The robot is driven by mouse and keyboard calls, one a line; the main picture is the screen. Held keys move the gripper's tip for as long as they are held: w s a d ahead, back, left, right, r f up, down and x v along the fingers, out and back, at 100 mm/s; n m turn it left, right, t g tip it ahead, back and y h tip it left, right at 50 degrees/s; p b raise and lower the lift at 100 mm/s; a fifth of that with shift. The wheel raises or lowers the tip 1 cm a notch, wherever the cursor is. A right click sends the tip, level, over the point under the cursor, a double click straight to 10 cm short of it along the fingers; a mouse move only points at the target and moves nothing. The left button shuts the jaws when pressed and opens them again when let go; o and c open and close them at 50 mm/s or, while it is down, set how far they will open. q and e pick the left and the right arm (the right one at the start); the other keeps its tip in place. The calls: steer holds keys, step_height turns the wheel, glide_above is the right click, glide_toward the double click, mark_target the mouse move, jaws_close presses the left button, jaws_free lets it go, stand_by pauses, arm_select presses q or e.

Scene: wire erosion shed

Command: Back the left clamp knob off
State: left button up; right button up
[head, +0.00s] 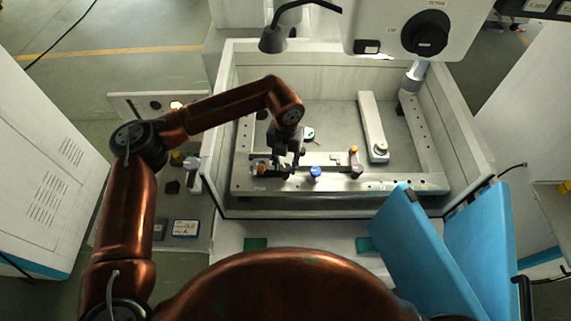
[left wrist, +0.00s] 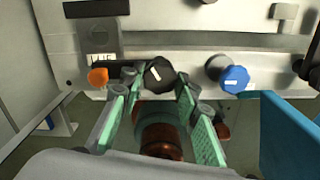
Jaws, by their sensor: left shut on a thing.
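The black clamp knob (left wrist: 159,75) with a white mark sits on the front rail of the machine, between an orange knob (left wrist: 98,76) and a blue knob (left wrist: 235,79). My left gripper (left wrist: 158,80) is shut on the black knob, its green-padded fingers on either side. In the head view my left gripper (head: 287,161) reaches down to the left part of the rail and mostly hides the black knob. The orange knob (head: 262,168) and blue knob (head: 315,172) also show there. My right gripper is not in view.
The rail (head: 380,184) runs along the tank front, with another orange-topped fitting (head: 354,151) to the right. A machine head (head: 425,33) and a lamp (head: 272,40) hang above the tank. Blue doors (head: 411,243) stand at the front right.

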mark_target(286, 167)
arm_select(q)
steer(key=o, duration=1.1)
steer(key=shift+o, duration=0.2)
step_height(286, 167, up, 12)
